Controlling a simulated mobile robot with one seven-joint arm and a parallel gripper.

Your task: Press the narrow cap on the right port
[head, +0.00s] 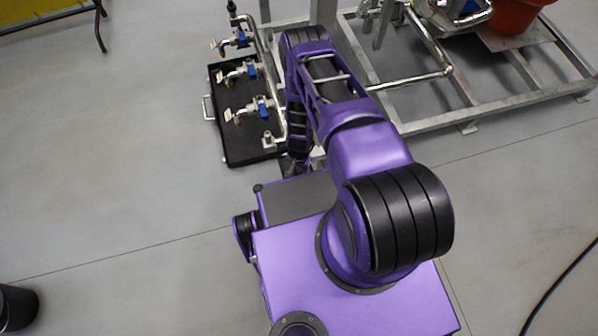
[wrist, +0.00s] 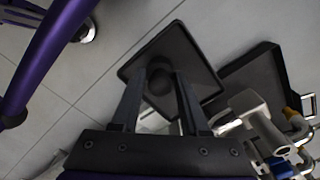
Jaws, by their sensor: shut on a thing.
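My gripper (wrist: 165,75) is shut on a dark round cap (wrist: 172,80), seen between its fingertips in the wrist view. The cap's width and underside cannot be made out. In the head view my gripper is mostly hidden by my arm, just right of the manifold's near end. The silver pipe manifold (head: 267,75) carries several blue-handled valves (head: 262,105) with brass-coloured outlets. In the wrist view the manifold (wrist: 248,104) is at lower right, apart from the held cap. Which opening is the right port cannot be told.
A black open case (head: 238,150) lies under the manifold, its handle on the left; the case (wrist: 250,75) also shows in the wrist view. A grey metal skid frame (head: 440,125) stands right of my arm.

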